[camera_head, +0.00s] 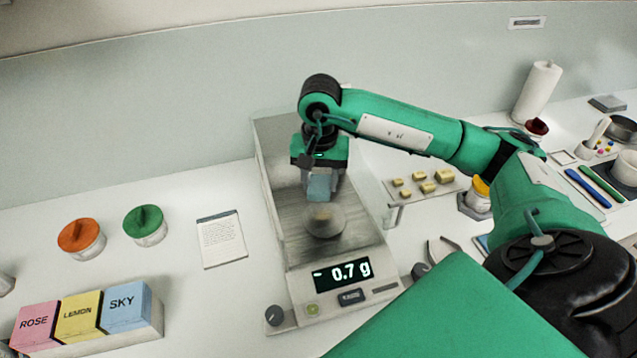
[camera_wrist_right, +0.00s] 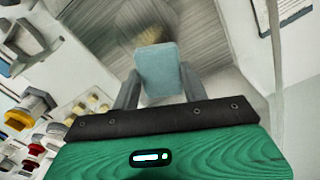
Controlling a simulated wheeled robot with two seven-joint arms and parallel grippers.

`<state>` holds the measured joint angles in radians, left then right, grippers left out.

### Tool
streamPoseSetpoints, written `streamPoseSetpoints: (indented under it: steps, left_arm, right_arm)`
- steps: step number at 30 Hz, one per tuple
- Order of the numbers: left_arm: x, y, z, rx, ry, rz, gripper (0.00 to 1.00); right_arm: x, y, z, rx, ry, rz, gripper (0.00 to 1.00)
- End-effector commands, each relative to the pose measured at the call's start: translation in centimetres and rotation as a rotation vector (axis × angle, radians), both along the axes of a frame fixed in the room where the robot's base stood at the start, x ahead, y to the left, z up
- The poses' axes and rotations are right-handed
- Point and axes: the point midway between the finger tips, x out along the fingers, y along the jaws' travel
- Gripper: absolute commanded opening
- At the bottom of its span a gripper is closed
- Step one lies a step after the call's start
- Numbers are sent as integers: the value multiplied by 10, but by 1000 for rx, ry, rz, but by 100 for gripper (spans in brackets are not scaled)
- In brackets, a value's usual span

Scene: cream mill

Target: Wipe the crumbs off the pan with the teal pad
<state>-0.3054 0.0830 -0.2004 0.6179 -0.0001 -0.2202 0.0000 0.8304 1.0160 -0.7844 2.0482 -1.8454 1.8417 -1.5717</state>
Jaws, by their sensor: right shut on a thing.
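The teal pad (camera_head: 320,187) is held between the fingers of my right gripper (camera_head: 319,193), which is shut on it. The pad also shows in the right wrist view (camera_wrist_right: 158,70), between the two grey fingers. The round metal pan (camera_head: 325,222) sits on the scale (camera_head: 290,235). The pad is over or just behind the pan's far edge; I cannot tell whether it touches. In the wrist view the pad hides part of the pan, and a brownish patch (camera_wrist_right: 150,34) shows beyond it. Single crumbs are too small to make out. My left gripper is not in view.
The scale's display (camera_head: 342,274) reads -0.7 g. Orange (camera_head: 80,238) and green (camera_head: 145,225) lidded jars and a note (camera_head: 221,240) stand left. Colour-named boxes (camera_head: 85,315) sit front left. A tray of yellowish blocks (camera_head: 425,187) is to the right.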

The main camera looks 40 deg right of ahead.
Motion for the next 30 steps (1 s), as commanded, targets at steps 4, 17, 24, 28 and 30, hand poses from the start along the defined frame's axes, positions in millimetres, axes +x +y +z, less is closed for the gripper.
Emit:
streamPoseSetpoints:
  steps: [4,17,24,28,30]
  left_arm:
    - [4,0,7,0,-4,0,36]
    - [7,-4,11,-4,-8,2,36]
    - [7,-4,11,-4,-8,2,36]
    - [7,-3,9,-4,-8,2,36]
    - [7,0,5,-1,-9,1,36]
  right_arm:
    - [-2,-1,16,0,-1,-5,26]
    - [-4,-1,27,0,0,-10,26]
    - [-3,-1,27,0,0,-10,26]
    - [-4,0,26,1,-1,8,26]
    - [-6,4,26,2,-3,59,26]
